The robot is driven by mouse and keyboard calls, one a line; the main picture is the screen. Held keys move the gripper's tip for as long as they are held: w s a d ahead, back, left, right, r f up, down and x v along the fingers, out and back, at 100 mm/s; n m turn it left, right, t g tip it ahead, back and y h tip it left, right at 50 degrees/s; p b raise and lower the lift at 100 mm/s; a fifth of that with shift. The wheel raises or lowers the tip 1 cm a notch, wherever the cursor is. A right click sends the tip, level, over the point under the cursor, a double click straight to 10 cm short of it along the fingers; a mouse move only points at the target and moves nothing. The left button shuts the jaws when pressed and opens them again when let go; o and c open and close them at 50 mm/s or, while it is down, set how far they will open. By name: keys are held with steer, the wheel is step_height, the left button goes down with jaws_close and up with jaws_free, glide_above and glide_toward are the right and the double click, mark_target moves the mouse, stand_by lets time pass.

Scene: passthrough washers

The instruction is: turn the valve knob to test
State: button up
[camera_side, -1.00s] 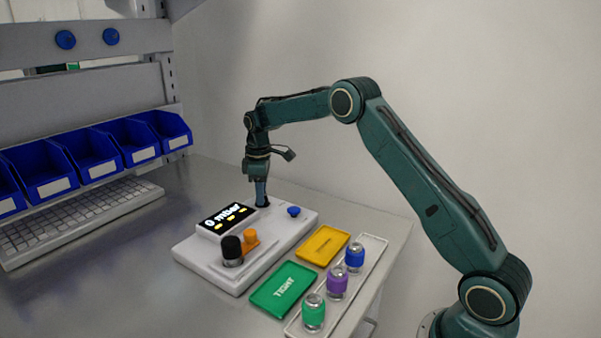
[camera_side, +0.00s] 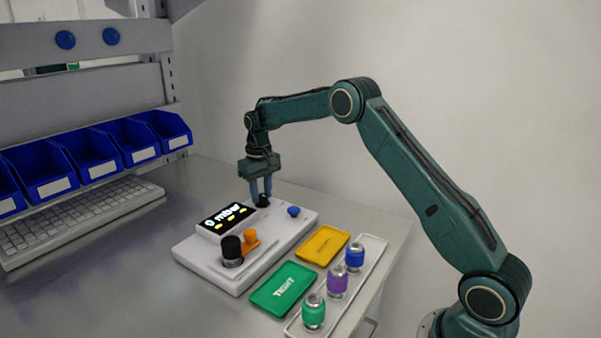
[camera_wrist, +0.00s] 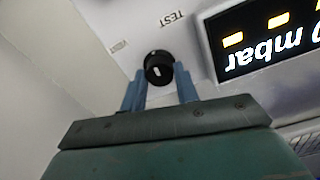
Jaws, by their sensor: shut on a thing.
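The valve knob is a small round black knob (camera_side: 263,201) on the back part of the white tester (camera_side: 215,268). In the wrist view the knob (camera_wrist: 158,66) has a pale mark on its top, with the printed word TEST (camera_wrist: 172,18) on the panel beyond it and a second small label (camera_wrist: 118,46) to its left. My gripper (camera_side: 261,196) points down over the knob. In the wrist view my gripper (camera_wrist: 160,80) has its two blue fingers on either side of the knob, shut on it.
The tester has a display (camera_side: 227,218) reading mbar, a blue button (camera_side: 294,211), a black cap (camera_side: 232,248) and an orange part (camera_side: 250,237). Blue bins (camera_side: 90,155) line the left.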

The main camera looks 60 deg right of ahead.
mark_target(261, 195)
steer(key=m, duration=0.4)
steer(key=shift+m, duration=0.3)
steer(key=m, duration=0.3)
steer(key=shift+r, duration=0.1)
steer(key=shift+m, duration=0.4)
steer(key=o, duration=1)
steer(key=shift+c, duration=0.2)
step_height(261, 195, up, 14)
